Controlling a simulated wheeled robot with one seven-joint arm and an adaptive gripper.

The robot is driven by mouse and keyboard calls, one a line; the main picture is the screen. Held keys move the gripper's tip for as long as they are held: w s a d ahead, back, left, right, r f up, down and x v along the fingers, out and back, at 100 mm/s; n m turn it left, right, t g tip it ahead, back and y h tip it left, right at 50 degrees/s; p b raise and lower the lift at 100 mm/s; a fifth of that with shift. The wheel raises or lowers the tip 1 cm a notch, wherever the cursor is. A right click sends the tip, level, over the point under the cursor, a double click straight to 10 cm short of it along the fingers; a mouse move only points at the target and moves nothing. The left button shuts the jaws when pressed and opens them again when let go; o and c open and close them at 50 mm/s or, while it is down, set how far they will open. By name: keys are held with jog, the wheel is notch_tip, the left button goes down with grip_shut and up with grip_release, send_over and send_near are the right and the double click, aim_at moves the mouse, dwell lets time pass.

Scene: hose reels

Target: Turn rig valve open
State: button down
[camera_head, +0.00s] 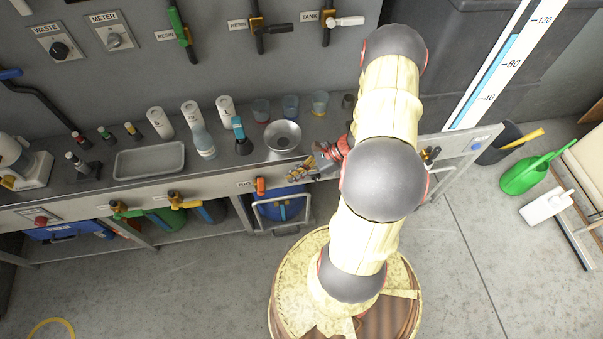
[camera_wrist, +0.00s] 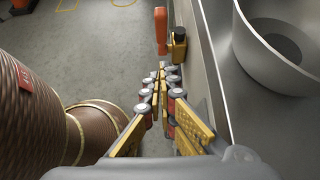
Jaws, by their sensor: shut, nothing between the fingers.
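An orange-handled valve (camera_head: 260,186) sits on the bench's front edge, with a small label beside it that is too small to read surely. In the wrist view its orange handle (camera_wrist: 160,30) stands out from the front edge, beside a brass and black body (camera_wrist: 179,46). My gripper (camera_wrist: 162,72) is shut and empty, its fingertips pointing toward the valve with a gap between them. In the head view my gripper (camera_head: 318,160) is over the bench front, right of the valve, partly hidden by my arm.
A steel bowl (camera_head: 283,137) stands on the bench near my gripper and also at right in the wrist view (camera_wrist: 275,45). A blue container (camera_head: 281,204) is below the valve. Open floor lies in front.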

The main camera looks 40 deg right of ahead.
aim_at(261, 187)
jog(key=w+a+f+b, duration=0.1)
jog(key=w+a, duration=0.2)
jog(key=a, duration=0.2)
jog(key=shift+w+a+f+b, duration=0.3)
jog(key=shift+w+b, duration=0.05)
jog(key=shift+b, duration=0.05)
jog(key=shift+w+a+r+p, duration=0.45)
jog(key=shift+w+a+p, duration=0.15)
jog(key=shift+a, duration=0.1)
jog(key=shift+s, duration=0.1)
